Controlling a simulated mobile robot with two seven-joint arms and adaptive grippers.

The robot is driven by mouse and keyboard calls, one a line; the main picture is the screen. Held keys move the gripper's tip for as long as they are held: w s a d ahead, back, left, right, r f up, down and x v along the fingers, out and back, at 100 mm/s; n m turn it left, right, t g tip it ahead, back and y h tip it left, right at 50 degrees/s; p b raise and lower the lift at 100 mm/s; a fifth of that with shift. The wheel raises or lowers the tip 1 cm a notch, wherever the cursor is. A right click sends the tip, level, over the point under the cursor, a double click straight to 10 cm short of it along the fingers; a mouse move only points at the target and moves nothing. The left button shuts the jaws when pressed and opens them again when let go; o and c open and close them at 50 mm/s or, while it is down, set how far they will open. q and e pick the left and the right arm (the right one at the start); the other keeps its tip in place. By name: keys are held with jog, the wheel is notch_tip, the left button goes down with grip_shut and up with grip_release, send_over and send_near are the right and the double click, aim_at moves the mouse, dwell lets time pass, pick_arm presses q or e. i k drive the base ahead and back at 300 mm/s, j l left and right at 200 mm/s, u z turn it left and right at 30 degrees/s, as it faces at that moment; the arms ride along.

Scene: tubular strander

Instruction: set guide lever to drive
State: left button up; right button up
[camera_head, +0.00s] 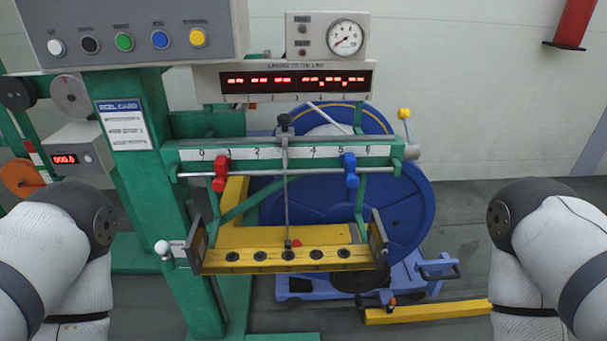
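No lever here carries a readable "guide" or "drive" label, so I cannot tell for sure which is the guide lever. A short lever with a yellow knob (404,114) stands upright at the right end of the scaled rail (330,154). A thin vertical rod with a black knob (285,121) crosses the rail near mark 3, its lower end at the yellow perforated bar (290,258). A white ball knob (162,247) sits at the bar's left end. Only my arm links show at both sides; neither gripper is in view.
Red (220,174) and blue (350,170) stops sit on the rail's rod. Above are a button panel (130,35), a red display (297,81) and a gauge (345,37). A blue reel (400,205) stands behind. Open floor lies at right.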

aim_at(412, 150)
jog(key=z, duration=0.7)
